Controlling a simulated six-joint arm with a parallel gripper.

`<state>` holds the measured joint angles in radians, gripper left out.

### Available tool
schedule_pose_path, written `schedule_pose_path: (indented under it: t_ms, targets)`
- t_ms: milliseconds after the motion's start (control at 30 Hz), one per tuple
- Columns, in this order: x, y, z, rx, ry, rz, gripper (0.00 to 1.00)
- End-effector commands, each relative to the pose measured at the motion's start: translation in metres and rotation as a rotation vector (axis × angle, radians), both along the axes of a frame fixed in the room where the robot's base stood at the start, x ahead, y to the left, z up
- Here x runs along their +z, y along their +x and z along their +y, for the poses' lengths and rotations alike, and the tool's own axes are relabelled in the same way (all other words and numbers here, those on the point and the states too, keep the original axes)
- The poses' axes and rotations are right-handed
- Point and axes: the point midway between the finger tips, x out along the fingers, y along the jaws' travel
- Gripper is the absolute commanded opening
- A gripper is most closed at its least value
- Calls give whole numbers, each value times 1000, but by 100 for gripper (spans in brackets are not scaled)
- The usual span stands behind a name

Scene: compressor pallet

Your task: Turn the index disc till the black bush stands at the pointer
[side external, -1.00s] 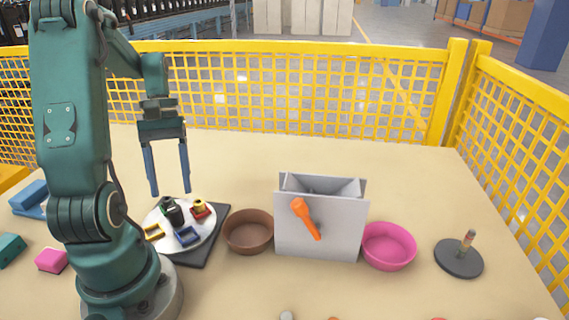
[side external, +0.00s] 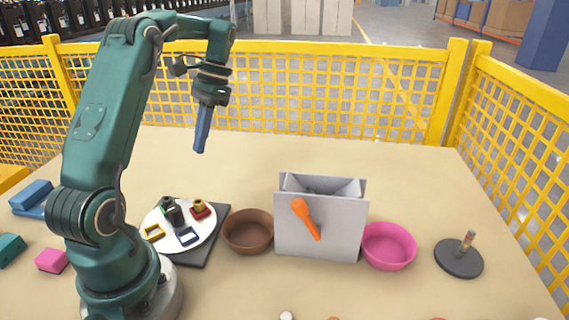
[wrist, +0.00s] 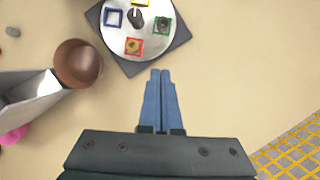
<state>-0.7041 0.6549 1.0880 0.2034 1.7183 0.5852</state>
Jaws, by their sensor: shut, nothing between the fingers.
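The white index disc (side external: 205,232) sits on a dark square base plate (side external: 218,222) and carries coloured square frames. The black bush (wrist: 163,25) stands in the green frame, on the right of the disc in the wrist view; it also shows at the disc's back in the side view (side external: 167,203). A yellow bush (wrist: 133,45) stands in the red frame. The blue (wrist: 114,17) and yellow (side external: 153,233) frames look empty. A dark knob (wrist: 135,17) rises at the disc's middle. I cannot make out the pointer. My gripper (wrist: 160,71) is shut and empty, raised well above the table beyond the disc.
A brown bowl (side external: 249,232) stands close beside the base plate. Blue, teal and pink blocks lie at left. Yellow fencing borders the table.

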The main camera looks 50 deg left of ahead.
Motion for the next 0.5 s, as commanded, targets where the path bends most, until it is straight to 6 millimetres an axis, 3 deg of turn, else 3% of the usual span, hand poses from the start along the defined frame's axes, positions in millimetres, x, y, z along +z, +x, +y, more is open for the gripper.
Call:
schedule_pose_path:
  t_ms: [33,133,500]
  targets:
    - [-2,11,-4,-40,9,-1,0]
    - [-6,19,-11,-75,7,2,0]
    - [-31,9,-14,-79,3,6,0]
